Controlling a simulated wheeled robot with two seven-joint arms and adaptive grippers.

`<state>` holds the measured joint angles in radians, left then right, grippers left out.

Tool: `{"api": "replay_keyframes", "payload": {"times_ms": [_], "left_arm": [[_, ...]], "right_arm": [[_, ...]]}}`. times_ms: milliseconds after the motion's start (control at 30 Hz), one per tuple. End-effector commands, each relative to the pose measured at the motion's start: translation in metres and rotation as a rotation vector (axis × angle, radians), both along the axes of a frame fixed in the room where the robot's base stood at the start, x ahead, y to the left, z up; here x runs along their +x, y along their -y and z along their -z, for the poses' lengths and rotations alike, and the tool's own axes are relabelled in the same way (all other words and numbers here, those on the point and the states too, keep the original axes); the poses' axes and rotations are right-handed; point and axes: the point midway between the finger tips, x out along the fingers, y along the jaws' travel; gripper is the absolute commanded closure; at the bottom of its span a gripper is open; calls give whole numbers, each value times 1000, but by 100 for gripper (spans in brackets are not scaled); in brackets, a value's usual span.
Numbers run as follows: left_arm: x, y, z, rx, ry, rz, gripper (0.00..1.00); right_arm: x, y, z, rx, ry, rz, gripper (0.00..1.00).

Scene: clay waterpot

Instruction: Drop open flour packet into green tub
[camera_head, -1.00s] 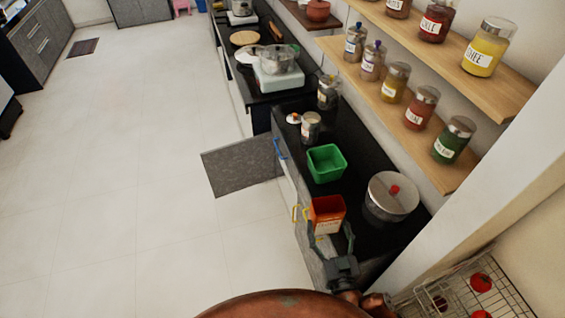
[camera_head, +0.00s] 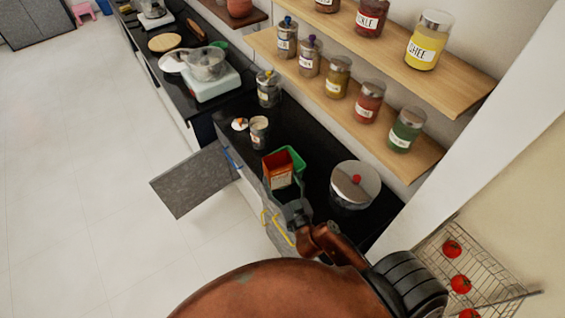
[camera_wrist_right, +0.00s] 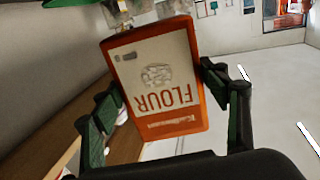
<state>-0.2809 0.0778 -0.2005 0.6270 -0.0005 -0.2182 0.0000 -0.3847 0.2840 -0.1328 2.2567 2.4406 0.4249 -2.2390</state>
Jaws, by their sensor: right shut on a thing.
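The flour packet (camera_head: 279,168) is orange with a white label and is open at the top. My right gripper (camera_head: 284,188) is shut on its sides. In the right wrist view the packet (camera_wrist_right: 160,80) sits between the two fingers of the gripper (camera_wrist_right: 162,90), its lettering upside down. The green tub (camera_head: 298,156) stands on the black counter, partly hidden behind the packet. The packet overlaps its near left part in the head view; I cannot tell whether it is above the tub or in front of it. My left gripper is not in view.
A lidded steel pot (camera_head: 354,187) stands right of the tub. A jar (camera_head: 259,131) stands behind it. Wooden shelves (camera_head: 420,158) with several labelled jars overhang the counter's back. A grey cabinet door (camera_head: 193,180) hangs open at left. A wire rack (camera_head: 478,265) holds tomatoes.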

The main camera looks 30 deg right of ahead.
Motion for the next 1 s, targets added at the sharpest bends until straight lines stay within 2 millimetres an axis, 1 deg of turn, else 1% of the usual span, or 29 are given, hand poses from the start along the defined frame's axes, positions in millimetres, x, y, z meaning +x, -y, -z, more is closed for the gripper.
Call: {"api": "replay_keyframes", "payload": {"times_ms": [33, 100, 200, 300, 433, 567, 633, 700, 867, 1000], "left_arm": [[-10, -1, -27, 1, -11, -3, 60], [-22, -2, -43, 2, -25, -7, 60], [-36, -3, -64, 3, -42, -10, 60], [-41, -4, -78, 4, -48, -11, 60], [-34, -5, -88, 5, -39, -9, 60], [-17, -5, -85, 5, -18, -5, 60], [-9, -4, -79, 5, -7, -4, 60], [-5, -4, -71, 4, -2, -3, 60], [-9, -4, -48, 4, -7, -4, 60], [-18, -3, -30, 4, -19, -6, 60]], "right_arm": [[21, 15, -15, -2, 4, 29, 65], [43, 34, -13, 0, 5, 63, 65], [69, 55, -8, 3, 4, 102, 65], [86, 69, -1, 5, 2, 129, 65], [97, 80, 7, 2, 3, 147, 65], [100, 83, 15, 0, 3, 153, 65], [100, 84, 21, 0, 3, 153, 65], [99, 84, 28, 1, 4, 153, 65], [99, 84, 47, 1, 3, 154, 65], [98, 85, 60, 1, 3, 155, 65]]}}
